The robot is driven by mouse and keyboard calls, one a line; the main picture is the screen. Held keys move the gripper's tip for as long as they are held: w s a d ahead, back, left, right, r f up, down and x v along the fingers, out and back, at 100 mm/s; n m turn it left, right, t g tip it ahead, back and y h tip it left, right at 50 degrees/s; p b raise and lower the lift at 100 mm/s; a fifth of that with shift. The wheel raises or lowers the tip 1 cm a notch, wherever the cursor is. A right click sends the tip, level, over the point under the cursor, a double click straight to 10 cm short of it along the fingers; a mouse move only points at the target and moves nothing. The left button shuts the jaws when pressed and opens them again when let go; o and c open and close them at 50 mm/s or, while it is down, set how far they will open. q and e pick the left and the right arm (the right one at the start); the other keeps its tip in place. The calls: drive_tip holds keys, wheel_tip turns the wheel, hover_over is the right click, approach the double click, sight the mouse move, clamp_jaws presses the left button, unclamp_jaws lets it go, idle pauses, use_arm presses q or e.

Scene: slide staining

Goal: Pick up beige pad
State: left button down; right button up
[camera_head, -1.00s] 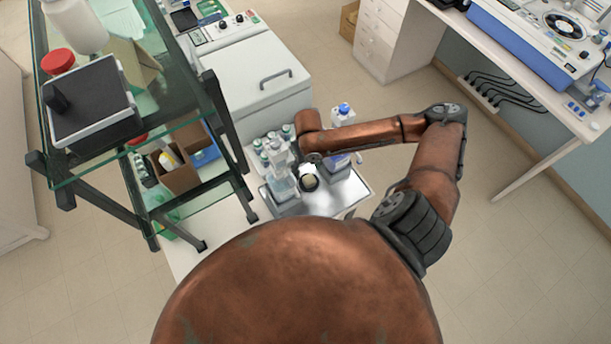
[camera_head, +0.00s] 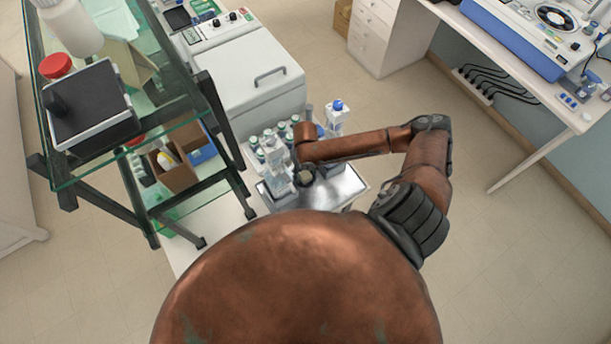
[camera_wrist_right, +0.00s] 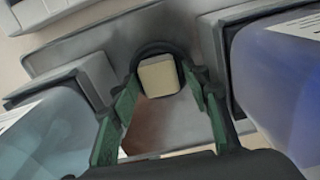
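The beige pad (camera_wrist_right: 158,76) is a small square block with a dark rounded rim behind it in the right wrist view. In the head view my right forearm hides most of this gripper. My left gripper is not in view.
Large bluish containers (camera_wrist_right: 276,78) flank the gripper closely in the wrist view.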

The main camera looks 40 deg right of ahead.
drive_tip(key=c, duration=0.6)
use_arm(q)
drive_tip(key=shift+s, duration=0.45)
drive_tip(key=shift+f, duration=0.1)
use_arm(e)
drive_tip(key=shift+r, duration=0.2)
